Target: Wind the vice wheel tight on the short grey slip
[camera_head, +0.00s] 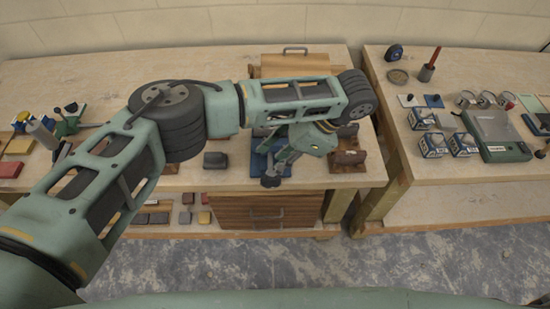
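My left arm reaches in from the left over the bench, and its gripper (284,160) points down and to the left at the bench's front part. Green finger links and a dark tip show, but their opening is unclear. Below and beside it is a blue piece (261,163) on the bench, partly covered by the gripper. A brown block-like piece (347,159) stands just right of it. I cannot make out the vice wheel for certain, nor the short grey slip; the gripper and wrist hide much of this spot. My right gripper is not in view.
A dark grey block (215,160) stands left of the gripper. Small coloured pieces (187,217) lie below the bench top, beside a wooden drawer (262,217). A second bench (480,171) at the right holds tins, boxes and a green-grey device (497,132). Between the benches is a gap.

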